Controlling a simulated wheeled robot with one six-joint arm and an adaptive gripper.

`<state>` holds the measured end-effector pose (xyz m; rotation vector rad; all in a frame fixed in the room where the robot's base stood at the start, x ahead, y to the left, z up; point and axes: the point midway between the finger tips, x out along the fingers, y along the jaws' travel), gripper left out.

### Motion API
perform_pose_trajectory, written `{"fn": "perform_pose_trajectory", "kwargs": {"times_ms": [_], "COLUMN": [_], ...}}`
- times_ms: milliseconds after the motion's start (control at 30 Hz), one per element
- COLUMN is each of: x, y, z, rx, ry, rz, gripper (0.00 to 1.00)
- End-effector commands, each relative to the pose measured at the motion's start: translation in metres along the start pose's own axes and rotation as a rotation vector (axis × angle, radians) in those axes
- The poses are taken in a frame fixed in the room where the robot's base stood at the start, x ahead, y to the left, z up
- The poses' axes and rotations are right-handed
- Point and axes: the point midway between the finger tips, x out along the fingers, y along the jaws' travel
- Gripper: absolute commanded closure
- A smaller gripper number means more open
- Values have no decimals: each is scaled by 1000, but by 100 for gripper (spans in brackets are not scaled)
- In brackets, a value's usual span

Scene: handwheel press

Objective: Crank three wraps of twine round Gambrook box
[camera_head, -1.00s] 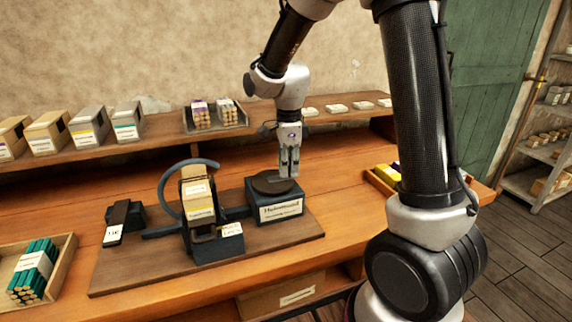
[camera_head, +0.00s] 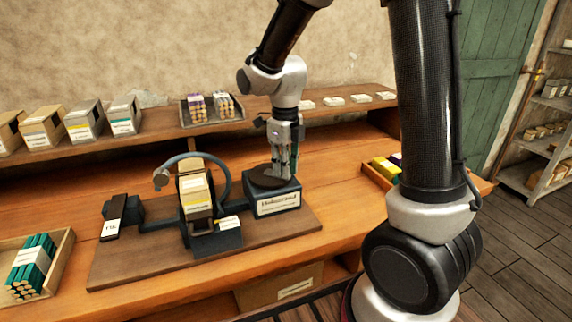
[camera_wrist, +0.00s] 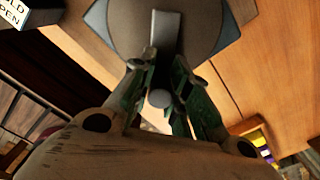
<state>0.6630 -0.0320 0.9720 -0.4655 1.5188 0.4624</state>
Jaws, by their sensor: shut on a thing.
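A tan box with a white label and yellow band (camera_head: 195,190) stands upright in the dark holder of the winding machine. Its lettering is too small to read. A curved grey arm (camera_head: 222,172) arches over the box, its thick free end at upper left. To the right is a dark blue block (camera_head: 275,206) with a labelled front and a dark round handwheel (camera_head: 262,178) on top. My gripper (camera_head: 281,172) points down over the wheel. In the wrist view its fingers are shut on the grey crank knob (camera_wrist: 160,98), beside the crank bar (camera_wrist: 166,35). I cannot make out any twine.
The machine sits on a brown board (camera_head: 140,262). A dark block with a tilted plate (camera_head: 116,217) stands at its left. A tray of green bundles (camera_head: 62,245) is at lower left. Several boxes (camera_head: 84,124) line the back shelf.

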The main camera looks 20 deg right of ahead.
Motion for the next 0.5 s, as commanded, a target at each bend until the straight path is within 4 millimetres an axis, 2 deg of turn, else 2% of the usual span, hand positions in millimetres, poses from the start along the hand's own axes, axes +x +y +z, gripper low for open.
{"fn": "perform_pose_trajectory", "kwargs": {"times_ms": [500], "x": [1], "y": [4], "z": [-3], "rx": [53], "ry": [8], "rz": [3], "gripper": [100]}}
